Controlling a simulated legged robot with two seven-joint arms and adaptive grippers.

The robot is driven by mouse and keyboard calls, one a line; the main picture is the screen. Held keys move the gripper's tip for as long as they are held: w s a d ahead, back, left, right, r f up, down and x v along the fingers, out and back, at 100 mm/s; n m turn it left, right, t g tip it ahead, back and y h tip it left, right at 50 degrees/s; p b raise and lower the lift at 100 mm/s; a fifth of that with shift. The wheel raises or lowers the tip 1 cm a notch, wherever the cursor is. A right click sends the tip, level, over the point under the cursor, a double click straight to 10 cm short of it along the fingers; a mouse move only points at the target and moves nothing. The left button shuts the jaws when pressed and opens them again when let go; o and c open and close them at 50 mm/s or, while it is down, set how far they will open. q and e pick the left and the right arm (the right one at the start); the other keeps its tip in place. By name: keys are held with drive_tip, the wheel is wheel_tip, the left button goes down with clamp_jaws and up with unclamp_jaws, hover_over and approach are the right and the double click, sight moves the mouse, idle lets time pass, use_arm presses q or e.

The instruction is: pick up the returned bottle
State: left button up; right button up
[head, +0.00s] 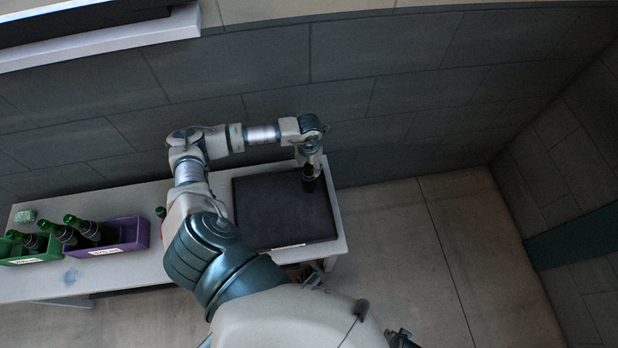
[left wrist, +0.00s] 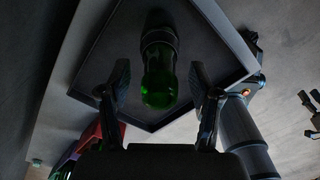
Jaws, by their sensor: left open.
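A green bottle (left wrist: 160,82) with a dark band is at the black tray (left wrist: 105,60) in the left wrist view; I cannot tell whether it stands or lies. My left gripper (left wrist: 159,72) is open, one finger on each side of the bottle, with gaps showing between fingers and glass. In the head view my left gripper (head: 311,178) points down over the right part of the black tray (head: 275,222) and hides the bottle. A dark part at the bottom edge (head: 402,339) may be my right gripper; its fingers are not clear.
The tray lies on the right end of a white table (head: 130,272). A purple crate (head: 133,236) and a green crate (head: 40,252) with dark green bottles stand at the left. My left arm crosses the table between crates and tray. A dark wall runs behind.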

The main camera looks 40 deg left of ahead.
use_arm(q)
clamp_jaws()
drive_tip(key=shift+r, duration=0.15)
